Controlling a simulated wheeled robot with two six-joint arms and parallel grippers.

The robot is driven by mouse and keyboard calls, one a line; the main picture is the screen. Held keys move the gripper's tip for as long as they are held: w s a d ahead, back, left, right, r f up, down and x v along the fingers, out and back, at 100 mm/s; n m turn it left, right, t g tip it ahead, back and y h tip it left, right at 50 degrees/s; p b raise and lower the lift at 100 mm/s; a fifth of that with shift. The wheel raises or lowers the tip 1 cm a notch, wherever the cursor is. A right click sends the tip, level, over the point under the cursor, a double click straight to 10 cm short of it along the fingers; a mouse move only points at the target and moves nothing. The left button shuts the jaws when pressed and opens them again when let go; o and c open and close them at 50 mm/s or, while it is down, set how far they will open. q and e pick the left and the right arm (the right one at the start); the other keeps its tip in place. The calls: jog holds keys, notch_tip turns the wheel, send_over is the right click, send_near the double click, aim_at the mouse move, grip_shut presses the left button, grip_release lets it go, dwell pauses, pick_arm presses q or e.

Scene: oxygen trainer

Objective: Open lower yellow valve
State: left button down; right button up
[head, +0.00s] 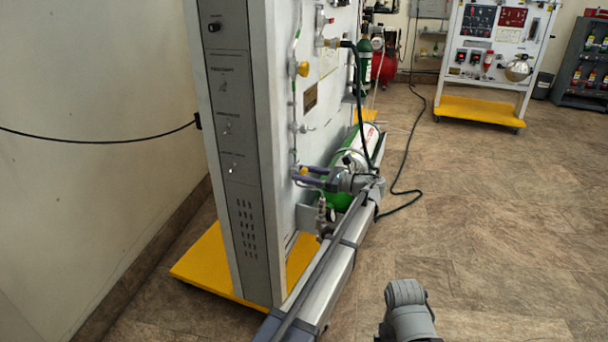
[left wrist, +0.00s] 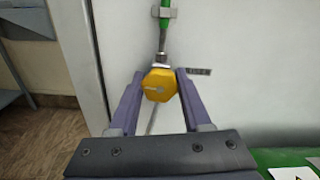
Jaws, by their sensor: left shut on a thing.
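The lower yellow valve (left wrist: 159,85) is a yellow knob on the white panel, below a green pipe, in the left wrist view. In the head view the lower yellow valve (head: 303,171) shows small at the panel's face. My left gripper (left wrist: 158,88) has its two purple fingers on either side of the knob, shut on it. In the head view my left gripper (head: 306,176) reaches the panel from the right. Another yellow valve (head: 303,68) sits higher on the same panel. My right gripper is not in view; only part of my right arm shows at the bottom.
The trainer panel (head: 235,150) stands on a yellow base (head: 205,265). A green cylinder (head: 352,150) lies behind my left gripper. A black hose (head: 405,192) trails on the floor. A second trainer with a yellow shelf (head: 480,111) stands at the back. The floor at right is clear.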

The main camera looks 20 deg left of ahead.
pick_arm(q)
jog(key=shift+c, duration=1.8)
grip_release()
jog(key=d, duration=0.7)
jog(key=shift+s+d, duration=0.15)
jog(key=shift+d, duration=0.25)
